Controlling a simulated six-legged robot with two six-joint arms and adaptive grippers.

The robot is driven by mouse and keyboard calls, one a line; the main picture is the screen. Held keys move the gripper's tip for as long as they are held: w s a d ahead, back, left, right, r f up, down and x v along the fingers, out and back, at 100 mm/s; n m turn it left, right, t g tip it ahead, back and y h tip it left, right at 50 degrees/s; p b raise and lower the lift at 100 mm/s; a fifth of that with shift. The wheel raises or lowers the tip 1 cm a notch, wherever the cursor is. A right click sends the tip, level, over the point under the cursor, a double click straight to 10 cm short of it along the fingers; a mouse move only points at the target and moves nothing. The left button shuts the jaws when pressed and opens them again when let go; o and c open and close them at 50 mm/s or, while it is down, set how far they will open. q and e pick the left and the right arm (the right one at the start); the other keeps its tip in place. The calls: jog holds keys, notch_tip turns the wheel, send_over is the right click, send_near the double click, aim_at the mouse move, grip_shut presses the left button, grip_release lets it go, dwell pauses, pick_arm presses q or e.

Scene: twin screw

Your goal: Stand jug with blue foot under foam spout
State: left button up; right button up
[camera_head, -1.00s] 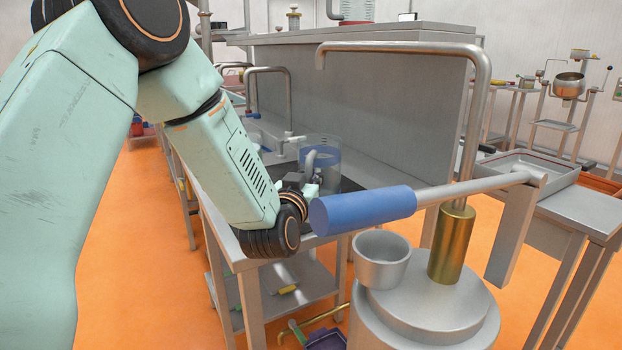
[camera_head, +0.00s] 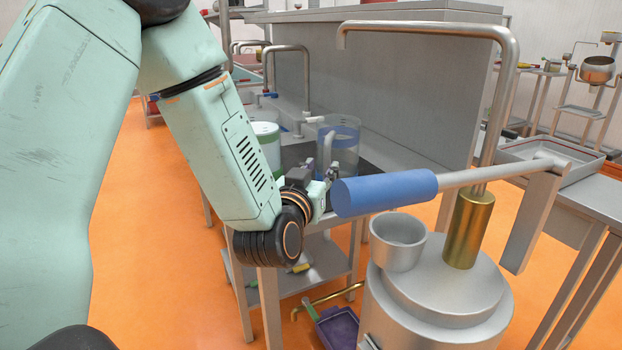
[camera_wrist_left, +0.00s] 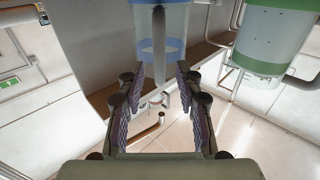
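A clear jug with a blue band (camera_head: 343,134) stands on the counter behind the blue lever grip in the head view. Its grey handle (camera_head: 327,150) faces my left gripper (camera_head: 327,184). In the left wrist view, which looks upside down, the jug (camera_wrist_left: 175,22) is at the top centre. The open, empty fingers of my left gripper (camera_wrist_left: 164,78) point toward the jug, with the handle (camera_wrist_left: 159,35) lined up between them. No grasp shows. Several bent spouts stand here; I cannot tell which is the foam one. My right gripper is out of view.
A green-banded jug (camera_head: 267,143) stands left of the blue one. A gooseneck pipe (camera_head: 500,110), a blue lever grip (camera_head: 385,192) and a small metal cup (camera_head: 397,242) occupy the right foreground. A purple tray (camera_head: 338,328) lies low down. Orange floor is clear at left.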

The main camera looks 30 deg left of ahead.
pick_arm(q)
jog(key=shift+v, duration=2.7)
